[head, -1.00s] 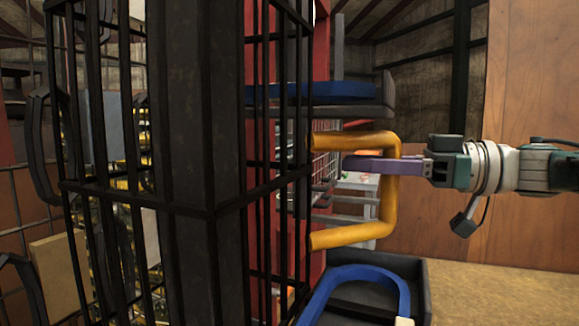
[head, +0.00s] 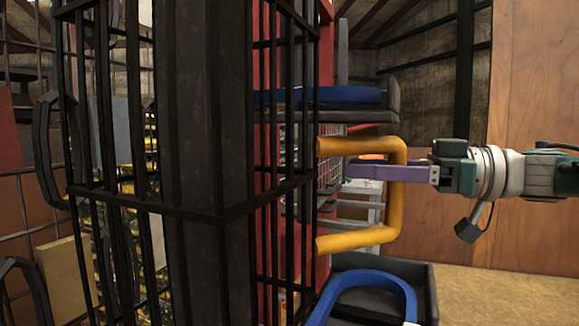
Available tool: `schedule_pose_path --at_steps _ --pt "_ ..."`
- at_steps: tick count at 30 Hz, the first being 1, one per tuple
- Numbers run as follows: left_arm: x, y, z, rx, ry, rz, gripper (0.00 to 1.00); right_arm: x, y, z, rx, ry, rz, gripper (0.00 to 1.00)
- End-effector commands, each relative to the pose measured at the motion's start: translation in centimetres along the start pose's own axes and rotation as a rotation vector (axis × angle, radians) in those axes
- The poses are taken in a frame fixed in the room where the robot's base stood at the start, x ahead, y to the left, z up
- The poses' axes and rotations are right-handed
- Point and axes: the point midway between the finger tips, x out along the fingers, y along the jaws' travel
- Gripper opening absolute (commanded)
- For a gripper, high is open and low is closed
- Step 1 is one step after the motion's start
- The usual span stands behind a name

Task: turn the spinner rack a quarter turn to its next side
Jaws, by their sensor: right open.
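The spinner rack (head: 205,130) is a tall dark wire cage around a thick dark upright, close in front of me. A yellow U-shaped handle (head: 398,215) sticks out at its right side; where it is fixed is hidden behind the bars. My right gripper (head: 352,170) comes in level from the right. Its purple finger crosses in front of the handle's upright bar, and its tip reaches inside the loop. The jaws are open; the second finger is not clearly seen, and I cannot tell whether they touch the bar. My left gripper is not in view.
Dark trays with blue hoops stand above (head: 370,110) and below (head: 428,290) the handle. A red panel (head: 322,60) stands behind the bars. Black hooped handles (head: 45,150) and boards are at the left. A wooden panel (head: 535,80) stands behind my right arm.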

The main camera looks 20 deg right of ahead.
Motion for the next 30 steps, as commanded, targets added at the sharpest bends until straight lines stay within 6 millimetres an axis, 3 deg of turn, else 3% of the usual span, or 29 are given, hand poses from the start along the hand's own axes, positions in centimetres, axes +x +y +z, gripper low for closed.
schedule_pose_path --at_steps 15,27,30 --pt "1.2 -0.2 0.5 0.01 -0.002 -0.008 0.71 -8.7 0.0 0.2 0.0 -0.001 0.001 0.59" --pt "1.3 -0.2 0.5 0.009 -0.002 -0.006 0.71 -9.7 0.0 0.0 0.0 0.0 -0.002 0.59" --pt "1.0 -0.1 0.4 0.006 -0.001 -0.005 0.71 -9.5 -0.1 -0.2 0.01 0.007 -0.002 0.48"
